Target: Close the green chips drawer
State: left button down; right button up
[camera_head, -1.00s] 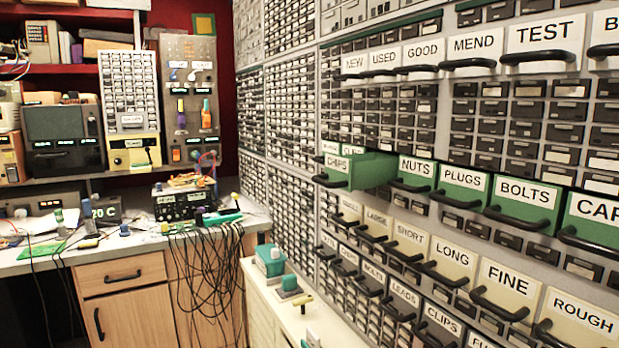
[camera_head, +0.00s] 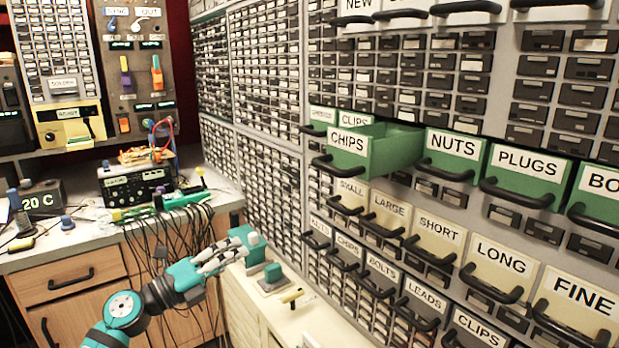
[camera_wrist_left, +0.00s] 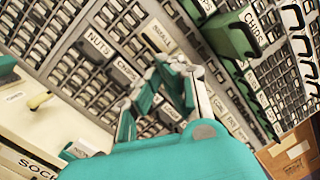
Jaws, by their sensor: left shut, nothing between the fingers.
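The green CHIPS drawer (camera_head: 385,150) stands pulled out of the wall of drawers in the head view, with its open top showing and a dark handle below its label. It also shows at the upper right of the left wrist view (camera_wrist_left: 228,36). My left gripper (camera_head: 236,254) is shut and empty, low and to the left of the drawer, apart from it. Its fingers also show in the left wrist view (camera_wrist_left: 166,76), pointing toward the drawer wall. My right gripper is in neither view.
Green NUTS (camera_head: 452,154) and PLUGS (camera_head: 525,175) drawers sit flush to the right. Cream drawers such as LARGE (camera_head: 390,212) lie below. A white cabinet (camera_head: 325,325) with small items stands under my left gripper. A cluttered workbench (camera_head: 90,235) is at left.

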pick_arm(q)
jog(key=s+d+r+m+g+y, duration=0.1)
jog(key=s+d+r+m+g, duration=0.1)
jog(key=s+r+m, duration=0.45)
jog(key=s+d+r+m+g+y, duration=0.15)
jog(key=s+r+m, duration=0.25)
jog(key=r+m, duration=0.55)
jog(key=w+d+n+p, duration=0.1)
jog(key=w+d+p, duration=0.5)
jog(key=d, duration=0.5)
jog(key=shift+w+d+r+n+h+p, duration=0.35)
jog(key=shift+w+n+h+p, duration=0.1)
jog(key=shift+w, duration=0.55)
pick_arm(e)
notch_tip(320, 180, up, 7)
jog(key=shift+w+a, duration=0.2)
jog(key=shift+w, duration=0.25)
